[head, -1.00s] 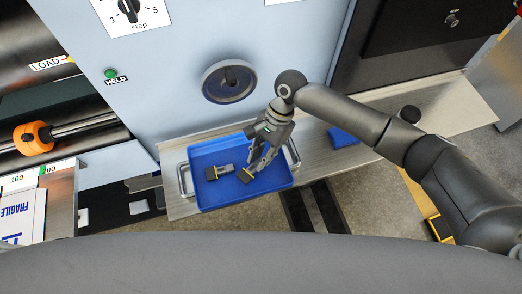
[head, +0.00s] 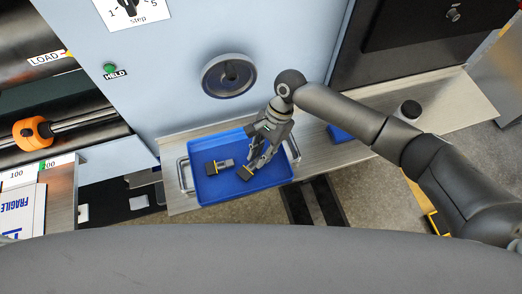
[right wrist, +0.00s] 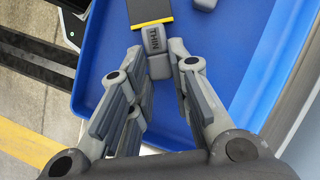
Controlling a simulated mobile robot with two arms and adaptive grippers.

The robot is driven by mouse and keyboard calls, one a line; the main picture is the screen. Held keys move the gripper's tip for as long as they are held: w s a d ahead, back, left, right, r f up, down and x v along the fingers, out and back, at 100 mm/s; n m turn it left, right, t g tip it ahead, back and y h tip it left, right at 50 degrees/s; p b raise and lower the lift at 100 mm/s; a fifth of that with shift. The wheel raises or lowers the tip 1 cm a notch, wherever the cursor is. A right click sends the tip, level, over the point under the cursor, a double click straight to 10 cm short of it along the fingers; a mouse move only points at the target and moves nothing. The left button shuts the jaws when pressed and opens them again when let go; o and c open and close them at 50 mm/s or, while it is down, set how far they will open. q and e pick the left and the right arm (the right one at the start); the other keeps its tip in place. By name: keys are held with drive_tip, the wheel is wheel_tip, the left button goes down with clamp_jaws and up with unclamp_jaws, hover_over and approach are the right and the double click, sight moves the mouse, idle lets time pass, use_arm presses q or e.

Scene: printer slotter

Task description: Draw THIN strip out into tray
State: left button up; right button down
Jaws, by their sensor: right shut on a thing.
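The THIN strip is a dark block with a yellow edge and a grey handle (right wrist: 155,38) marked THIN. It also shows in the head view (head: 245,172), at the middle of the blue tray (head: 206,196). My right gripper (head: 254,163) reaches down into the tray from the upper right. In the right wrist view its fingertips (right wrist: 158,57) close on both sides of the handle. I cannot tell whether the strip touches the tray floor. My left gripper is out of view.
A second dark block with a grey handle (head: 218,166) lies in the tray, left of the THIN strip. A handwheel (head: 228,76) juts from the pale blue panel behind. A blue object (head: 339,134) sits on the metal ledge right of the tray.

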drive_tip(key=shift+f, duration=0.35)
drive_tip(key=c, duration=1.3)
unclamp_jaws()
drive_tip(key=shift+o, duration=0.2)
drive_tip(key=v, duration=1.2)
